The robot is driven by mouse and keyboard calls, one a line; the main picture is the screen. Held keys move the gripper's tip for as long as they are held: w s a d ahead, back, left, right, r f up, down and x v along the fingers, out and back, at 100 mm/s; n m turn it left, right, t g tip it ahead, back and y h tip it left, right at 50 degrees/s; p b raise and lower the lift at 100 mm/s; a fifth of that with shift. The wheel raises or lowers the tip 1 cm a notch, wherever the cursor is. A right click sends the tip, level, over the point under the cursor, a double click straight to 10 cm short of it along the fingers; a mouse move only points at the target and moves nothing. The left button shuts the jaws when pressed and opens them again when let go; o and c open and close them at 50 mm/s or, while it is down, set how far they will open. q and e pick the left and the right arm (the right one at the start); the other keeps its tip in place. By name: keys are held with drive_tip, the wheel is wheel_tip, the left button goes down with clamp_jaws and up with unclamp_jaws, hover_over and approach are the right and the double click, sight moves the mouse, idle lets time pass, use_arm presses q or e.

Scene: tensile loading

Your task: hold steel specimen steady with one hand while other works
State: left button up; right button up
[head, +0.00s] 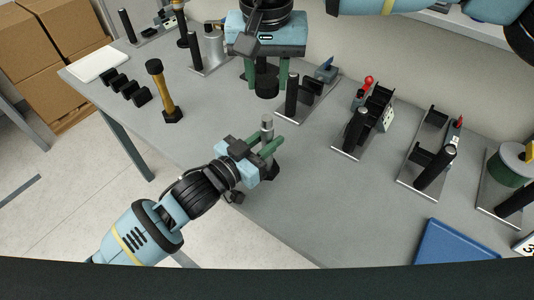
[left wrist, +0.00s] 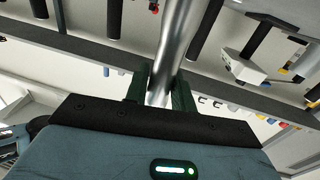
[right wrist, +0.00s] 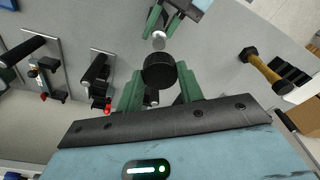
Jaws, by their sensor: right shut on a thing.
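The steel specimen (head: 267,124) is a silver rod standing on a dark base near the table's front edge. My left gripper (head: 269,145) has its green fingers on both sides of the rod; in the left wrist view the rod (left wrist: 178,40) fills the gap between them. My right gripper (head: 266,78) is shut on a short black cylinder (head: 266,89), also seen in the right wrist view (right wrist: 159,70). In the head view this cylinder is apart from the rod's top and beyond it. The rod's rounded top (right wrist: 158,40) shows near the cylinder in the right wrist view.
A yellow-handled tool (head: 163,92) stands at the left, near several black blocks (head: 126,87). Metal-plate fixtures with black cylinders (head: 355,128) line the back and right. A blue tray (head: 455,245) lies at the front right. The table's front middle is clear.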

hover_over(267, 117)
drive_tip(key=shift+s+f, duration=0.2)
drive_tip(key=shift+f, duration=2.3)
drive_tip(key=shift+f, duration=0.1)
drive_tip(key=shift+f, duration=0.8)
drive_tip(key=shift+f, duration=0.6)
